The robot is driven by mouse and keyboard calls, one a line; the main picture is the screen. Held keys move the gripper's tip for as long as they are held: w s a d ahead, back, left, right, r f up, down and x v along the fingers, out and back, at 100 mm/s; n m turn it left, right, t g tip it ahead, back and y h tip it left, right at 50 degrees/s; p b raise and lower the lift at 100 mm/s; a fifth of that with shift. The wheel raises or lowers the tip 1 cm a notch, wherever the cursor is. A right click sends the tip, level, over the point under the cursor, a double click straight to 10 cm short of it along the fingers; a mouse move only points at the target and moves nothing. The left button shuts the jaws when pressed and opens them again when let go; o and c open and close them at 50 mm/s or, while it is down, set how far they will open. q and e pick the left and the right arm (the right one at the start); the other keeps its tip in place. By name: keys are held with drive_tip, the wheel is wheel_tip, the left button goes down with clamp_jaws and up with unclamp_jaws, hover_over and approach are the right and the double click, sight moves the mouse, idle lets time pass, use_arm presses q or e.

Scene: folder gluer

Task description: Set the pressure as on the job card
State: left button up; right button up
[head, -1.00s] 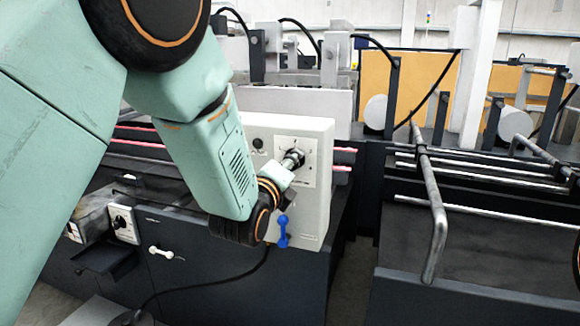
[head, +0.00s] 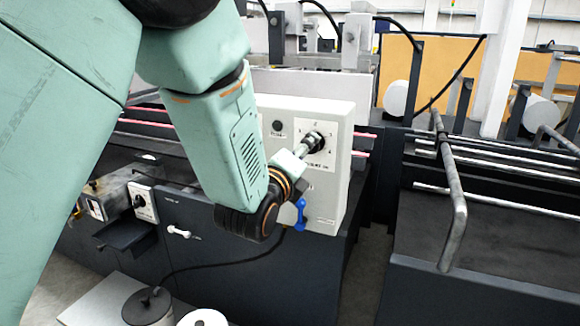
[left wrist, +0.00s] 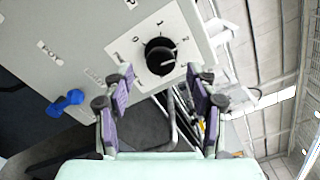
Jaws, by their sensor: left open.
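A black round knob (left wrist: 160,56) sits on a white numbered dial plate (left wrist: 187,22), on the front of a light grey box (head: 341,165). It also shows in the head view (head: 317,141). The knob's setting is too small to read surely. My left gripper (left wrist: 160,76) is open, its fingers pointing at the knob from either side. In the left wrist view the knob lies between and just beyond the fingertips; I cannot tell whether they touch it. No readable job card shows. My right gripper is not in view.
A blue handle (head: 300,214) sits low on the box, near my left wrist. A smaller dial panel (head: 143,202) and white handle (head: 179,231) are at lower left. A bent metal rail (head: 452,195) stands to the right, and a cable runs below.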

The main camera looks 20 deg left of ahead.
use_arm(q)
drive_tip(key=s, duration=0.8)
drive_tip(key=shift+s, duration=0.35)
drive_tip(key=shift+r, duration=0.1)
